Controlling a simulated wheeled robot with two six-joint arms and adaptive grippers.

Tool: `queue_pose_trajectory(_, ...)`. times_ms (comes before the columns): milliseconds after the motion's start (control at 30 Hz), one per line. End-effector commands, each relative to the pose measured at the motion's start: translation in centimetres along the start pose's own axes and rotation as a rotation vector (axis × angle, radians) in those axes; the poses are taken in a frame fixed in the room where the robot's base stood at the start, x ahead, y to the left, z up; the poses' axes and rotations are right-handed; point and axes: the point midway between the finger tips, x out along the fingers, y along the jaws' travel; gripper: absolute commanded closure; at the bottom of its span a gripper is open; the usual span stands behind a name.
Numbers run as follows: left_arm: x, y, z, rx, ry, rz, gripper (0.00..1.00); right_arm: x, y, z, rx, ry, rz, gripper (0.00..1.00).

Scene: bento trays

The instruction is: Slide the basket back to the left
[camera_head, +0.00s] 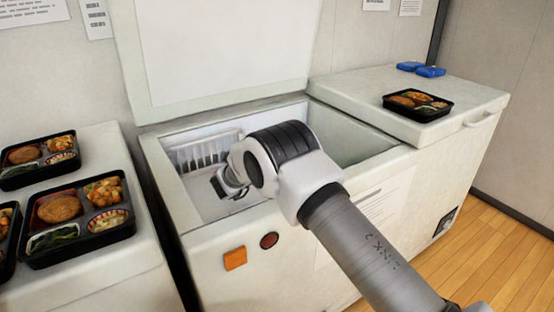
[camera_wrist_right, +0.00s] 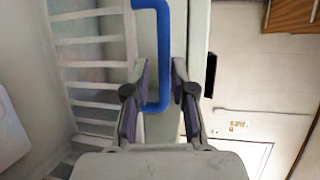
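The white slatted basket (camera_head: 205,150) sits inside the open chest freezer, against its left end. In the right wrist view its white slats (camera_wrist_right: 95,65) fill the left side, and a blue handle (camera_wrist_right: 165,55) runs down its edge. My right gripper (camera_head: 228,187) reaches down into the freezer beside the basket, partly hidden by my own wrist. In the right wrist view my right gripper (camera_wrist_right: 160,90) has its fingers apart, one on each side of the blue handle, with gaps visible. My left gripper is not in view.
The freezer (camera_head: 210,262) has its lid (camera_head: 225,50) raised. Its inside right of my arm looks clear. A bento tray (camera_head: 417,115) and blue packs (camera_head: 430,71) lie on the closed right part. More bento trays (camera_head: 80,257) stand on the left counter (camera_head: 100,285).

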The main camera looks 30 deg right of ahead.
Motion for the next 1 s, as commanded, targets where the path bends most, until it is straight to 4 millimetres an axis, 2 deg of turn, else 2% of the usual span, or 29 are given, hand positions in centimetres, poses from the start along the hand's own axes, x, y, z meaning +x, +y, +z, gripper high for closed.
queue_pose_trajectory(300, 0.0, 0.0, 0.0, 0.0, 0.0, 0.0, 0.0, -7.8, 0.0, 0.2, -0.004, -0.006, -0.003, 0.75)
queue_pose_trajectory(433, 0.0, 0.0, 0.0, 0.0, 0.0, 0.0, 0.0, -10.2, 0.1, 0.2, -0.003, -0.005, -0.002, 0.75)
queue_pose_trajectory(600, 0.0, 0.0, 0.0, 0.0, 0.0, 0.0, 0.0, -11.3, 0.1, 0.1, -0.002, -0.002, -0.001, 0.75)
queue_pose_trajectory(1000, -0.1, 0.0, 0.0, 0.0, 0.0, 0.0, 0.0, -11.3, 0.0, 0.1, -0.002, -0.002, -0.001, 0.75)
